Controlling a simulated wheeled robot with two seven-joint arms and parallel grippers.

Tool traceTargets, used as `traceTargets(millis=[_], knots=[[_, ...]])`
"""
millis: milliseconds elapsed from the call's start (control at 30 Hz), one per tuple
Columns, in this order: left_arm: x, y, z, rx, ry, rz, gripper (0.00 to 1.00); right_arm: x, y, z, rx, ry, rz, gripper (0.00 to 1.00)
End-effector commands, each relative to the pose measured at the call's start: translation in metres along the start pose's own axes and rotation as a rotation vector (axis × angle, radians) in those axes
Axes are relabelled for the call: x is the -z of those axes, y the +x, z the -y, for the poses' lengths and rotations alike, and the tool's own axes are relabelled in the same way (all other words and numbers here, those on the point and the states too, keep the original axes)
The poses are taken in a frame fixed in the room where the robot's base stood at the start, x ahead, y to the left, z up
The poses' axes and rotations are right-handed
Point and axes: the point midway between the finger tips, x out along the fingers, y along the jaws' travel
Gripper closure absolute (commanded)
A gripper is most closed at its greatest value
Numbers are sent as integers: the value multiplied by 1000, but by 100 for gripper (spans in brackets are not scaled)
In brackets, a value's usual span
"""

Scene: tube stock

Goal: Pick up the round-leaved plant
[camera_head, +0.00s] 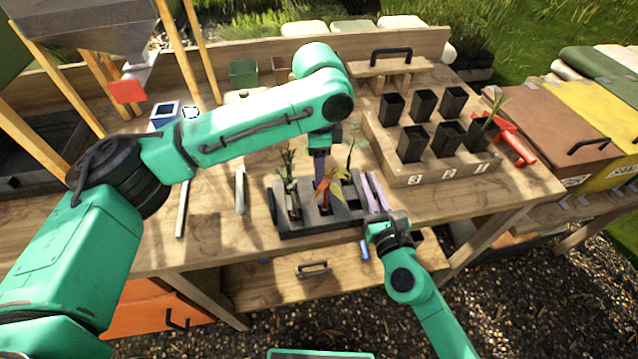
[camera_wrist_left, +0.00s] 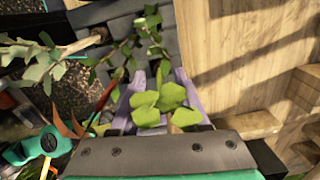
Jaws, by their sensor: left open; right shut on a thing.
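The round-leaved plant (camera_wrist_left: 165,98) shows in the left wrist view with its bright green leaves between my left gripper's purple fingers. My left gripper (camera_head: 319,180) is open above the dark plant tray (camera_head: 322,230); it also shows in the left wrist view (camera_wrist_left: 157,92). In the head view I cannot clearly pick out the round-leaved plant near the gripper. A red-leaved plant (camera_head: 326,188) and a green plant (camera_head: 288,175) stand in the tray. My right gripper (camera_head: 374,186) is at the tray's right end, shut on what looks like the tray's end; its grasp is partly hidden.
A wooden stand (camera_head: 400,178) with several black pots, one holding a plant (camera_head: 492,112), is at the right. A red tool (camera_head: 515,140) lies beside it. A blue-and-white box (camera_head: 164,115) is at the back left. The bench's left part (camera_head: 210,220) is mostly clear.

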Motion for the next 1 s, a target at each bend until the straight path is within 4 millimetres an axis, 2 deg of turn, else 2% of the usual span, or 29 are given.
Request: traceTargets(millis=[100,267,300,367,400,767,867,1000], knots=[[0,9,0,2,1,-1,54,0,0,0,0,0,-1,100],[0,9,0,2,1,-2,54,0,0,0,0,0,-1,100],[0,9,0,1,1,-2,70,0,0,0,0,0,-1,100],[0,9,0,1,1,-2,93,0,0,0,0,0,-1,100],[0,9,0,1,1,-2,100,0,0,0,0,0,-1,100],[1,5,0,2,1,-2,100,0,0,0,0,0,-1,100],[1,-10,0,2,1,-4,100,0,0,0,0,0,-1,100],[1,-47,0,4,2,-5,100,0,0,0,0,0,-1,100]])
